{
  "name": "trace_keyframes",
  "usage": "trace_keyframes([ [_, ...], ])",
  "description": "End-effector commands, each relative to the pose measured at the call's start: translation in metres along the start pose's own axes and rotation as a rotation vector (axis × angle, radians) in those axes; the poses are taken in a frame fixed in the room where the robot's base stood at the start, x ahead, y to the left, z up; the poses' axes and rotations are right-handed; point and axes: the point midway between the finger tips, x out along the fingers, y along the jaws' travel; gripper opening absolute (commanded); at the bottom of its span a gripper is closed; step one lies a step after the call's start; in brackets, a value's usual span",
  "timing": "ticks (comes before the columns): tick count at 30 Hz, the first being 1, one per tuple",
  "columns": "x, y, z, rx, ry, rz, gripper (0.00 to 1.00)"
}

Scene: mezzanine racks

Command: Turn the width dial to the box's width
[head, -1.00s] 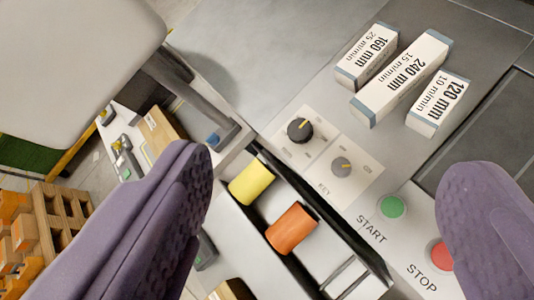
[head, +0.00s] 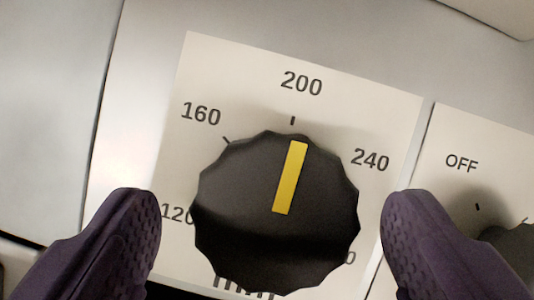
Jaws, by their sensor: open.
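The width dial (head: 240,210) is a black scalloped knob that fills the middle of the head view. Its yellow pointer bar (head: 291,178) points at about the 200 mark. The dial's plate (head: 205,75) shows 120, 160, 200 and 240; another number at lower right is partly hidden behind the knob. My gripper (head: 270,208) is open, with one purple finger on each side of the dial. Gaps show between the fingers and the knob. No box is in view now.
A second plate (head: 450,125) with an OFF label and part of a dark knob (head: 515,245) stands close to the right finger. Bare grey panel (head: 380,45) lies above the dial plate.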

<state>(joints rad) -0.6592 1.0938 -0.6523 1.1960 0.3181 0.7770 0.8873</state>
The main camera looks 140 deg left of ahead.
Motion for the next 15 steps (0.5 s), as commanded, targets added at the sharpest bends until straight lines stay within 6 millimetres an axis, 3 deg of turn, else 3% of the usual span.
trace_keyframes([
  [3,0.0114,0.0001,0.0004,0.000,-0.001,0.000,0.86],
  [11,0.0129,-0.0001,-0.0001,-0.001,-0.001,-0.001,0.86],
  [12,0.0128,-0.0001,-0.0001,-0.001,-0.001,-0.001,0.83],
  [15,0.0128,-0.0001,-0.0001,-0.001,-0.001,-0.001,0.60],
])
